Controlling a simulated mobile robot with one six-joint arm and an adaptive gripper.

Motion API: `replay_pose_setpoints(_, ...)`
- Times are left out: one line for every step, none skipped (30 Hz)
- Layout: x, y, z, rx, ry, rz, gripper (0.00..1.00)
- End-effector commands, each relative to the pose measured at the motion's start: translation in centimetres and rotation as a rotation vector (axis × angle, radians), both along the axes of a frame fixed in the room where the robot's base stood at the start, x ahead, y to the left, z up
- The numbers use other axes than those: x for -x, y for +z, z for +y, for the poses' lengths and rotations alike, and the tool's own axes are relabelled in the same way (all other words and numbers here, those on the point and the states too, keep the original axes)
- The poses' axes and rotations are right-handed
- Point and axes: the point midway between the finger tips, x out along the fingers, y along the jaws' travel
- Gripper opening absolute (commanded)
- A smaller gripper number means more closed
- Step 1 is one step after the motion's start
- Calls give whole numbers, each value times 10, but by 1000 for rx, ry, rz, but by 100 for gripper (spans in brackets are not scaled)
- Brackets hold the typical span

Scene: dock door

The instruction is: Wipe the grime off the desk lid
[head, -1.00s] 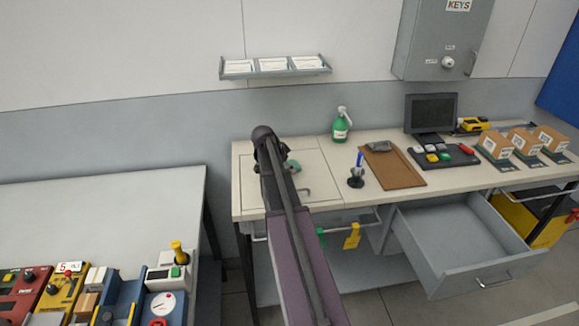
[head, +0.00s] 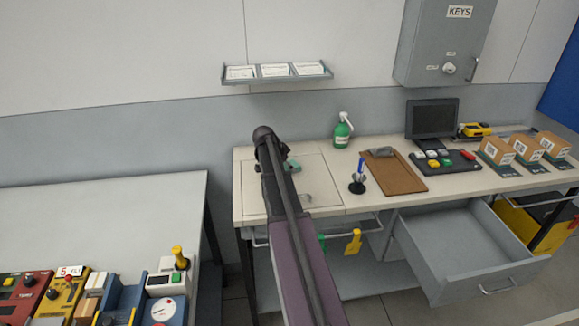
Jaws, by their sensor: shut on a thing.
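My gripper (head: 287,163) is over the lid, mostly hidden behind my own arm. It is shut on a small green block (head: 295,167), perhaps a sponge, only part of which shows. The block looks low over the lid, but I cannot tell whether it touches. No grime can be made out on the visible part of the lid; my arm hides the middle.
A green spray bottle (head: 342,131), a pen stand (head: 358,183) and a brown clipboard (head: 394,173) stand or lie right of the lid. A grey drawer (head: 468,250) is open below the desk. A wall rack (head: 278,80) hangs above.

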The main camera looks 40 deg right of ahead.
Motion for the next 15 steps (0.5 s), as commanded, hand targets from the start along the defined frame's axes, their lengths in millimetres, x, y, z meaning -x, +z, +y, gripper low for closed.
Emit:
replay_pose_setpoints(0,1,0,0,0,0,43)
replay_pose_setpoints(0,2,0,0,0,0,43)
replay_pose_setpoints(0,4,0,0,0,0,43)
replay_pose_setpoints(0,6,0,0,0,0,43)
replay_pose_setpoints(0,8,0,0,0,0,43)
replay_pose_setpoints(0,11,0,0,0,0,43)
replay_pose_setpoints(0,13,0,0,0,0,43)
replay_pose_setpoints(0,15,0,0,0,0,43)
replay_pose_setpoints(0,18,0,0,0,0,43)
replay_pose_setpoints(0,21,0,0,0,0,43)
replay_pose_setpoints(0,23,0,0,0,0,43)
replay_pose_setpoints(0,25,0,0,0,0,43)
replay_pose_setpoints(0,28,0,0,0,0,43)
replay_pose_setpoints(0,30,0,0,0,0,43)
replay_pose_setpoints(0,32,0,0,0,0,43)
